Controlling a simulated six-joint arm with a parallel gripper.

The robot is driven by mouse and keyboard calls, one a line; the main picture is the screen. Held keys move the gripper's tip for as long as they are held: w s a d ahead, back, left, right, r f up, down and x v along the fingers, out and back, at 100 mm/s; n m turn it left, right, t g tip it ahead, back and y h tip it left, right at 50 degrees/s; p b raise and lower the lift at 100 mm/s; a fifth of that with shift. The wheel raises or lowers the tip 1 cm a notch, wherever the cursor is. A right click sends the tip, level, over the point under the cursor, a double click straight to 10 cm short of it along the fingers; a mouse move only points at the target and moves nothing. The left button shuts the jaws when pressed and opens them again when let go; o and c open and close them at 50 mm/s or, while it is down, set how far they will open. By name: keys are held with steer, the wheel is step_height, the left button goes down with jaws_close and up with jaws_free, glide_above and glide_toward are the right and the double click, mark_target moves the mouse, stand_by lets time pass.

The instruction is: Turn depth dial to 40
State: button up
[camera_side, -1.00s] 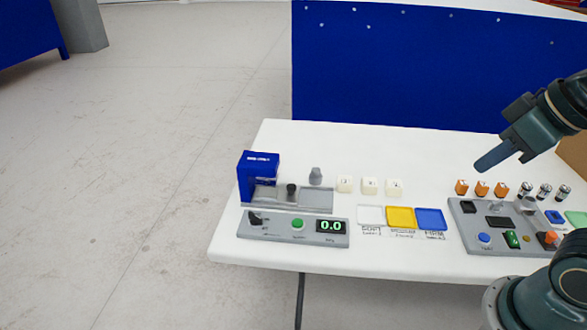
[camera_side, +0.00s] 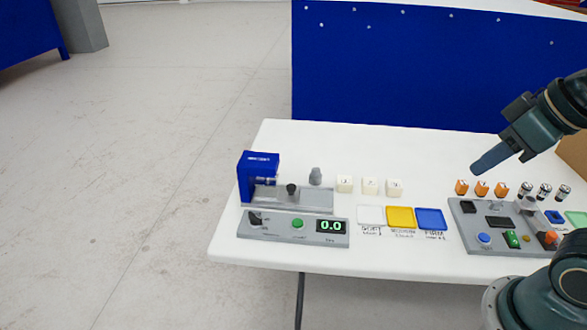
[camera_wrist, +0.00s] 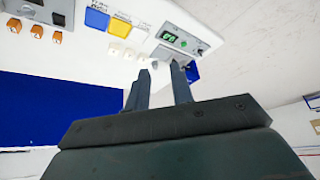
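The compression tester is a blue upright (camera_side: 258,166) on a grey base, with a small dark knob (camera_side: 292,189) on that base. In front of it lies a grey control panel (camera_side: 275,237) with a black knob (camera_side: 255,217) at its left, a green button (camera_side: 298,223) and a display (camera_side: 331,226) reading 0.0. The labels are too small to read, so I cannot tell which knob is the depth dial. My gripper (camera_side: 476,169) is above the table, well right of the panel and touching nothing. In the wrist view my gripper's fingers (camera_wrist: 158,67) are apart and empty.
Several white foam cubes (camera_side: 370,186) stand behind white, yellow (camera_side: 400,217) and blue (camera_side: 431,219) trays. At right are orange blocks (camera_side: 481,188), metal cylinders (camera_side: 544,191) and a second grey panel (camera_side: 492,236). A blue partition (camera_side: 420,70) stands behind the table (camera_side: 300,138).

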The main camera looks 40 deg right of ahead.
steer(key=shift+o, duration=0.4)
steer(key=shift+w+r, duration=0.3)
steer(key=shift+w, duration=0.2)
steer(key=w+a+r+g, duration=0.15)
steer(key=w+r, duration=0.25)
steer(key=w, duration=0.7)
steer(key=n+g, duration=0.3)
steer(key=g, duration=0.1)
glide_above(255, 215)
step_height(255, 215, down, 24)
steer(key=shift+r, duration=0.15)
step_height(255, 215, down, 14)
steer(key=shift+r, duration=0.1)
steer(key=shift+c, duration=0.4)
